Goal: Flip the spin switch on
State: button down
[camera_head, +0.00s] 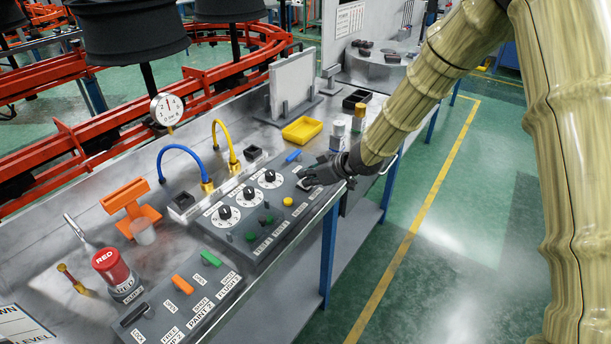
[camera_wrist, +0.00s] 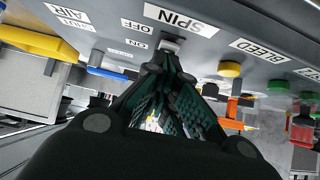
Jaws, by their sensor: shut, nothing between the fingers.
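The spin switch (camera_wrist: 172,43) is a small pale piece under the SPIN label (camera_wrist: 188,19) in the wrist view, beside OFF and ON labels. My gripper (camera_wrist: 168,62) is shut and empty, its fingertips right at the switch and partly covering it. I cannot tell whether they touch it or which way the switch is set. In the head view my gripper (camera_head: 317,173) is over the right end of the grey control panel (camera_head: 262,243), and it hides the spin switch there.
A blue switch (camera_head: 293,156) and a yellow button (camera_head: 288,202) flank my gripper. Dials (camera_head: 247,193) sit to the left on the panel. A yellow tray (camera_head: 302,130) and paint-like bottles (camera_head: 337,136) stand behind. Open floor lies right of the bench.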

jog(key=r+p, duration=0.4)
jog(key=p, duration=0.1)
jog(key=shift+s+d+r, duration=0.2)
jog(key=shift+d, duration=0.15)
jog(key=b+v, duration=0.1)
jog(key=v, duration=0.8)
jog(key=shift+s+d+f+b, duration=0.2)
jog(key=shift+s+d+b, duration=0.1)
jog(key=shift+s+d, duration=0.1)
